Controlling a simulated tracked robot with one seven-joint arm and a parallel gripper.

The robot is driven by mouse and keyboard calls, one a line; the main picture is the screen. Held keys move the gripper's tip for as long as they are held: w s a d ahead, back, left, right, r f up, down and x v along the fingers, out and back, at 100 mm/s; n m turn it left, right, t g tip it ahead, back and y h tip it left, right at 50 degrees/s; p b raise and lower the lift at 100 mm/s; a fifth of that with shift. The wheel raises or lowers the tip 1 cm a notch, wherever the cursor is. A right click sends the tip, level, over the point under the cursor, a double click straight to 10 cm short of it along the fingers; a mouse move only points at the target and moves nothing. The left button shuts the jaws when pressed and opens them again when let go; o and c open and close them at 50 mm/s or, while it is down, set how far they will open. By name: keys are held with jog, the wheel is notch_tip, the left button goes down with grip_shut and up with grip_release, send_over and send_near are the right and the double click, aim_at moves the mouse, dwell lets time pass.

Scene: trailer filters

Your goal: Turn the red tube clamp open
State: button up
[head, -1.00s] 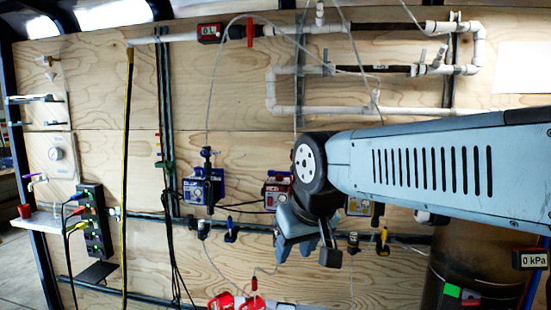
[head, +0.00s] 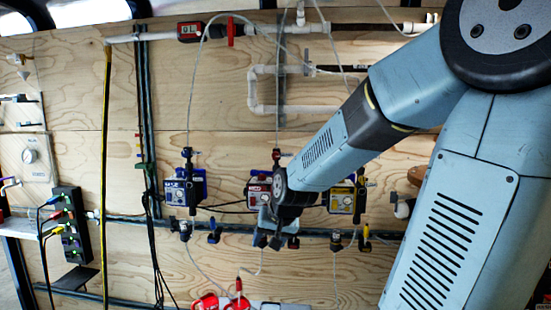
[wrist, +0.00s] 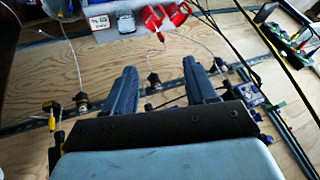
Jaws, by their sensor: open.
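My gripper (head: 276,241) is open at the wall rail, below the red-faced pump box (head: 257,188). In the wrist view its two fingers (wrist: 160,70) are apart, with a dark fitting (wrist: 154,80) showing between them. A small red piece (head: 238,284) sits on a thin tube below the rail; it also shows in the wrist view (wrist: 160,36). I cannot tell whether it is the red tube clamp. No red clamp shows on the rail, where my gripper covers part of the view.
A blue clamp (head: 214,233) and a yellow clamp (head: 366,238) sit on the rail (head: 325,232) at either side. Blue (head: 184,187) and yellow (head: 342,198) boxes hang above. Thin tubes run below the rail. Red containers (wrist: 178,14) stand nearby.

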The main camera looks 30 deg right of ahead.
jog(key=w+d+f+m+h, duration=0.2)
jog(key=w+d+f+h, duration=0.1)
jog(key=w+d+f, duration=0.3)
jog(key=t+h, duration=0.8)
jog(key=t, duration=0.1)
send_near(276, 156)
jog(key=shift+x, duration=4.15)
jog(key=shift+a+r, duration=0.1)
jog(key=shift+c, duration=0.5)
